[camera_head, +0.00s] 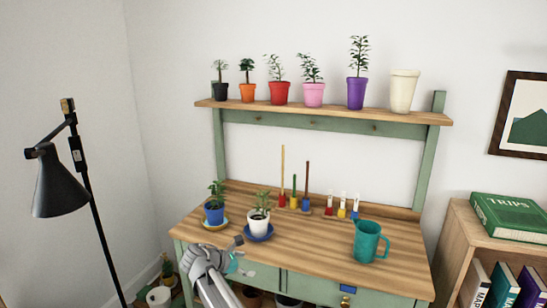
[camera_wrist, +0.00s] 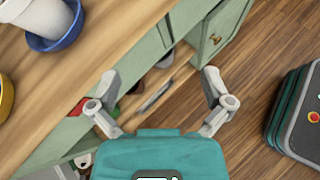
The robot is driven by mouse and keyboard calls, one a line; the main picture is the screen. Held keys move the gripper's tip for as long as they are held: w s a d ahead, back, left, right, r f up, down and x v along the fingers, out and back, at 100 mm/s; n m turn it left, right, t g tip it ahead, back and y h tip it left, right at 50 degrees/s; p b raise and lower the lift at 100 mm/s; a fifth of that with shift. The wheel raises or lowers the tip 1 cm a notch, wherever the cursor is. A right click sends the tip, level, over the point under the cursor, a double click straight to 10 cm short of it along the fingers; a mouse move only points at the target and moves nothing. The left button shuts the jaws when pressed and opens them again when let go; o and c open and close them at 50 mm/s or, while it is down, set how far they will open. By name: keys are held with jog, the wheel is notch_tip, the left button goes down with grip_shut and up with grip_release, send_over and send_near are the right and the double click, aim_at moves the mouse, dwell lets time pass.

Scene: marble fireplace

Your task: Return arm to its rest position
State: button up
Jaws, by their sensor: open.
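My arm comes up from the bottom of the head view, and my gripper (camera_head: 240,256) is at the front edge of the wooden potting bench (camera_head: 315,252), left of its middle. In the wrist view, the two grey fingers of my gripper (camera_wrist: 161,82) stand wide apart with nothing between them. Beyond the fingers are the bench's green front and the wooden floor (camera_wrist: 180,105). A white pot (camera_head: 259,221) with a plant stands on a blue saucer (camera_head: 258,237), just behind my gripper. The gap between gripper and bench edge is hard to judge.
A blue pot (camera_head: 214,214) stands on a yellow saucer at left, and a teal pitcher (camera_head: 368,241) at right. Several potted plants line the upper shelf (camera_head: 330,112). A black floor lamp (camera_head: 60,185) stands left, a bookcase (camera_head: 470,235) right.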

jog(key=s+d+f+m+g+y, duration=0.2)
jog(key=s+d+f+m+y, duration=0.1)
jog(key=s+d+m, duration=0.5)
jog(key=s+d+f+m+g+y, duration=0.3)
jog(key=s+d+m, duration=0.1)
jog(key=d+m, duration=0.4)
jog(key=s+d+f+m+g+y, duration=0.2)
jog(key=s+d+f+m+y, duration=0.15)
jog(key=s+d+m, duration=0.45)
notch_tip(320, 180, up, 19)
jog(key=w+d+n+p, duration=0.1)
jog(key=w+p, duration=0.1)
jog(key=p, duration=1.6)
jog(key=shift+d, duration=0.3)
